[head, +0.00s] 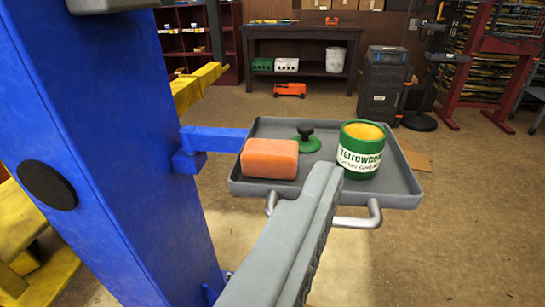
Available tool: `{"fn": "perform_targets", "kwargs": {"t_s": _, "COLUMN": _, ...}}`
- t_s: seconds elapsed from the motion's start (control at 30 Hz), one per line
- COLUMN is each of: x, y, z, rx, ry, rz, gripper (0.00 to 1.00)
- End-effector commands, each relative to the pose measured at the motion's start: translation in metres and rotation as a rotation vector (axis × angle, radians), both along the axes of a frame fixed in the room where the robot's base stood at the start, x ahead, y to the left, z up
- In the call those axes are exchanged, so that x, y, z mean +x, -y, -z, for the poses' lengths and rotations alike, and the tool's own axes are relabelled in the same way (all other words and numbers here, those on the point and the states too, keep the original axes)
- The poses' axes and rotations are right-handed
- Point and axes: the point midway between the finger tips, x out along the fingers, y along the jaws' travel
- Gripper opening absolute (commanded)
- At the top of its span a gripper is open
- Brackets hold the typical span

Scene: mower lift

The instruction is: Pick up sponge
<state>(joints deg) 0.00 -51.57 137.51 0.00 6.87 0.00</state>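The sponge appears to be the orange block (269,158), lying on the left part of a grey tray (400,196). My gripper (326,182) seems to be the grey bar reaching up from the bottom edge. Its tip overlaps the tray's front rim in the picture, to the right of and below the sponge. The tip's distance from the tray is unclear. Only one slim shape of it shows, so its opening cannot be judged. Nothing is visibly held. The sponge's visible faces are uncovered.
A green and yellow can (361,152) stands right of the sponge. A green disc with a black knob (305,138) lies behind it. A blue post (100,140) with a blue bracket (212,141) rises at the left, close to the tray. A dark workbench (302,45) stands far behind.

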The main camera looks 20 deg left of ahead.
Motion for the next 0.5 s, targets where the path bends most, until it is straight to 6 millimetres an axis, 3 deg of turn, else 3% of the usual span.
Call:
{"fn": "perform_targets", "kwargs": {"t_s": 0.27, "x": 0.006, "y": -0.002, "z": -0.002, "rx": -0.022, "ry": -0.023, "rz": -0.006, "gripper": 0.8}}
{"fn": "perform_targets", "kwargs": {"t_s": 0.5, "x": 0.049, "y": -0.016, "z": -0.013, "rx": -0.21, "ry": -0.204, "rz": -0.075, "gripper": 0.8}}
